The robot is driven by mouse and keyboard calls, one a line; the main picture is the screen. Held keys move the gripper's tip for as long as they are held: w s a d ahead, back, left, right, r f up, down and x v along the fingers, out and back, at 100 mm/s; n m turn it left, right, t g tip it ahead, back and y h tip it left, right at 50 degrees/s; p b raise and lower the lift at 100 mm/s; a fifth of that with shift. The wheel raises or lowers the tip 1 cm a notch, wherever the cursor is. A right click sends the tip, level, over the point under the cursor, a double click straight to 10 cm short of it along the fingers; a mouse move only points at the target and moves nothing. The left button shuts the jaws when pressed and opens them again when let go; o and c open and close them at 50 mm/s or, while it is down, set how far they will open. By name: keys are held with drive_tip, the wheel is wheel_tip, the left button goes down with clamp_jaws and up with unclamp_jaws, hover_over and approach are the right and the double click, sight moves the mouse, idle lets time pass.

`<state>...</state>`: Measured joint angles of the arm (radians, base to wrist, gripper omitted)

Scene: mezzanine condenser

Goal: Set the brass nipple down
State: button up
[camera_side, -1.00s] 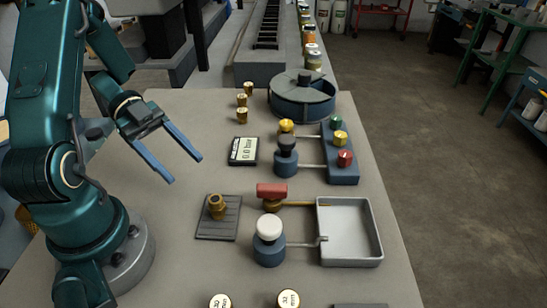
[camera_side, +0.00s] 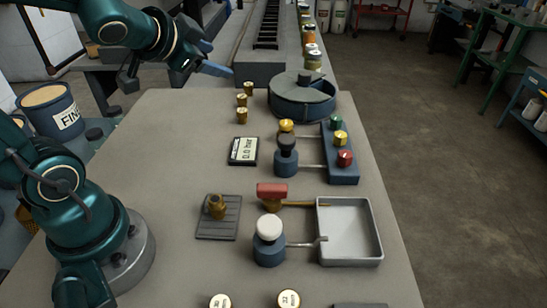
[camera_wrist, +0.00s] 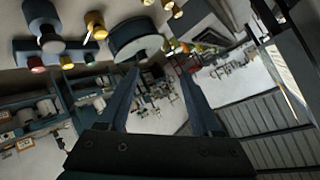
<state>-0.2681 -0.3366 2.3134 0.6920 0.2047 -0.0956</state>
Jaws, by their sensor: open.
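The brass nipple (camera_side: 216,206) appears to be the brass fitting standing on a dark ribbed mat (camera_side: 222,229) at the left of the table's middle. It is apart from my gripper. My gripper (camera_side: 221,66) is raised over the far left end of the table, well away from the fitting. In the wrist view my gripper (camera_wrist: 168,72) has its two blue fingers spread, with nothing between them. The fitting is not clearly visible in the wrist view.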

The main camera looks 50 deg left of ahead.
drive_tip(key=s+d+f+n+g+h, duration=0.1)
drive_tip(key=s+d+f+g+h, duration=0.1)
drive_tip(key=s+d, duration=0.4)
drive_tip(key=s+d+f+n+g+h, duration=0.1)
drive_tip(key=s+d+f+g+h, duration=0.1)
drive_tip(key=s+d, duration=0.3)
drive_tip(key=s+g, duration=0.1)
drive_tip(key=s, duration=0.1)
drive_tip(key=shift+s+d+f+n+h, duration=0.3)
drive_tip(key=shift+d+f+n+h, duration=0.1)
